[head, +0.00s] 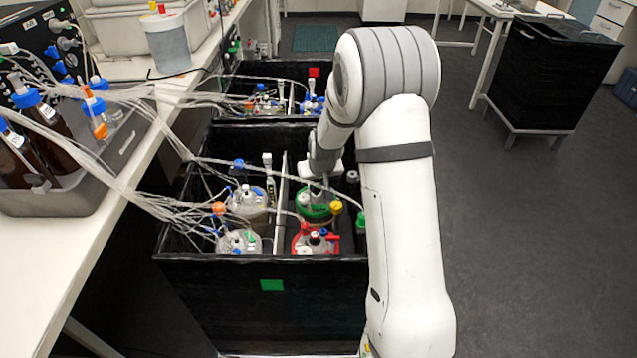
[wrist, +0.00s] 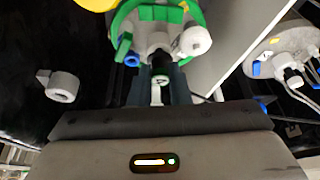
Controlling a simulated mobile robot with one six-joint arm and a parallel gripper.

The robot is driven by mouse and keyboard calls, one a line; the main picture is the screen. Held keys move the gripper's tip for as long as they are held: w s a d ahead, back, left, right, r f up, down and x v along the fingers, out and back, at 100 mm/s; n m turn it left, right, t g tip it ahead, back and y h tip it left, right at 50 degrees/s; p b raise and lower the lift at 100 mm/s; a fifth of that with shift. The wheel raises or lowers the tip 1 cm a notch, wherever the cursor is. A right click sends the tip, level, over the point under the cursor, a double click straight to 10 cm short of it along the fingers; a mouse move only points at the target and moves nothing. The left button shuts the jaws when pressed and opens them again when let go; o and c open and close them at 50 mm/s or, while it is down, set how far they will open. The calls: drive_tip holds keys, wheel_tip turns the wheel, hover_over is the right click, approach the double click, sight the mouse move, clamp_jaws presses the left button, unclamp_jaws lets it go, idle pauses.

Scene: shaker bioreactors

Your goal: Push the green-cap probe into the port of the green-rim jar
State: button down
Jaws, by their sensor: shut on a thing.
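The green-rim jar (head: 318,212) stands in the near black box, on the right side of its divider. In the wrist view its green rim (wrist: 155,13) and pale lid fill the top middle, with a white cap and a blue fitting on the lid. My gripper (wrist: 160,92) is shut on a slim probe (wrist: 158,92), which has a green band and a dark part reaching toward the lid. In the head view my gripper (head: 319,180) is right above the jar, and the probe is mostly hidden. I cannot tell whether the probe's end is inside a port.
A red-rim jar (head: 301,243) stands just in front of the green-rim jar. Two other jars (head: 246,200) (head: 238,241) with tubing stand left of the divider. A white loose part (wrist: 62,86) shows at left in the wrist view. Tubes run from the bench across the box.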

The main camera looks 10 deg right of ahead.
drive_tip(key=shift+f+b, duration=0.55)
drive_tip(key=shift+b, duration=0.05)
idle(0.3)
drive_tip(key=c, duration=1.3)
unclamp_jaws()
drive_tip(key=shift+r, duration=0.1)
drive_tip(key=v, duration=0.7)
drive_tip(key=shift+s+r, duration=0.15)
drive_tip(key=shift+r, duration=0.15)
drive_tip(key=s+r+p, duration=0.2)
drive_tip(key=s+r, duration=0.3)
drive_tip(key=s, duration=0.5)
drive_tip(key=s+r+g+p, duration=0.1)
drive_tip(key=s+r, duration=0.5)
drive_tip(key=s, duration=0.3)
drive_tip(key=s+r+g+p, duration=0.1)
drive_tip(key=s+r+p, duration=0.1)
drive_tip(key=s+r, duration=0.4)
drive_tip(key=shift+s+d+m+p, duration=0.15)
drive_tip(key=shift+s+m+p, duration=0.25)
drive_tip(key=shift+s, duration=1.9)
